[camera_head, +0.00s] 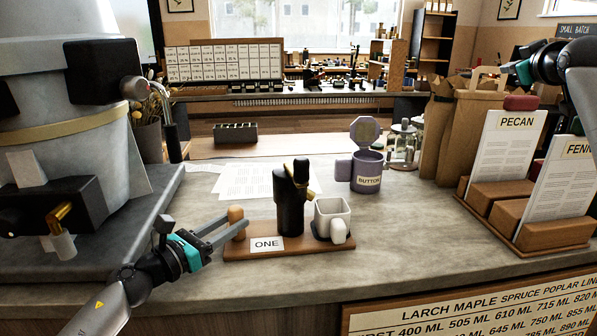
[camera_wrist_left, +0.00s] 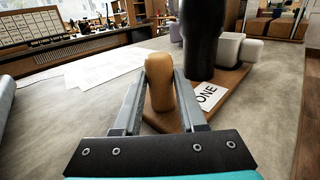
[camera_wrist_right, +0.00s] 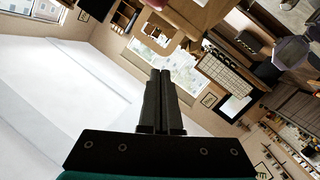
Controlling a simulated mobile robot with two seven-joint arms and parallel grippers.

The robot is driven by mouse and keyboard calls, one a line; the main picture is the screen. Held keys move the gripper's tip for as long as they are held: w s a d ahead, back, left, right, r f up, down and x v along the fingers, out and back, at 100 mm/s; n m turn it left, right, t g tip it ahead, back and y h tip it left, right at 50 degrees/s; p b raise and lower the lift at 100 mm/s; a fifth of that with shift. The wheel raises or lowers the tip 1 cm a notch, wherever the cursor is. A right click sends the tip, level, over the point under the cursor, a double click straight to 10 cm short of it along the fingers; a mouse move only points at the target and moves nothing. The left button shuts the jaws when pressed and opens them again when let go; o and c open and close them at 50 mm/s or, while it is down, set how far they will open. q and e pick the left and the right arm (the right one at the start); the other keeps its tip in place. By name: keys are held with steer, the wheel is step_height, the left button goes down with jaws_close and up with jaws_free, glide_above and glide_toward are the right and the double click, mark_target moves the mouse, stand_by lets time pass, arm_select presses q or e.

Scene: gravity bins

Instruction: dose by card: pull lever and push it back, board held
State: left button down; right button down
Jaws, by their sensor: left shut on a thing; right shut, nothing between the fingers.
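A wooden board (camera_head: 285,251) with a white card reading "ONE" (camera_head: 267,244) lies on the stone counter. A rounded wooden post (camera_head: 236,217) stands at its left end. My left gripper (camera_head: 238,227) is shut on this post, which also shows between the fingers in the left wrist view (camera_wrist_left: 161,84). A black dispenser (camera_head: 290,208) stands upright on the board, with a brass-coloured lever or spout (camera_head: 314,187) at its upper right. A white square cup (camera_head: 331,213) stands on the board right of the dispenser. My right gripper (camera_head: 510,70) is raised at the upper right, shut and empty, away from the board.
Glass jars (camera_head: 404,146) and paper bags (camera_head: 459,135) are farther right. A wooden rack (camera_head: 520,235) holds "PECAN" (camera_head: 507,143) and "FENN…" cards. A large grey machine (camera_head: 66,110) stands left.

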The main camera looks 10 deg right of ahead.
steer(key=w+a+n+g+y, duration=0.1)
steer(key=w+a+n+y, duration=0.15)
steer(key=a, duration=0.65)
steer(key=w+a+n+y, duration=0.1)
steer(key=a+n+y, duration=0.25)
steer(key=a, duration=0.45)
steer(key=n+g, duration=1)
steer(key=n, duration=0.8)
glide_above(295, 164)
steer(key=s+a, duration=0.2)
steer(key=s, duration=0.1)
step_height(295, 164, down, 7)
step_height(295, 164, down, 9)
steer(key=shift+w+r, duration=0.15)
steer(key=shift+w, duration=0.15)
steer(key=shift+d, duration=0.15)
steer(key=w+d, duration=0.5)
steer(key=d, duration=0.1)
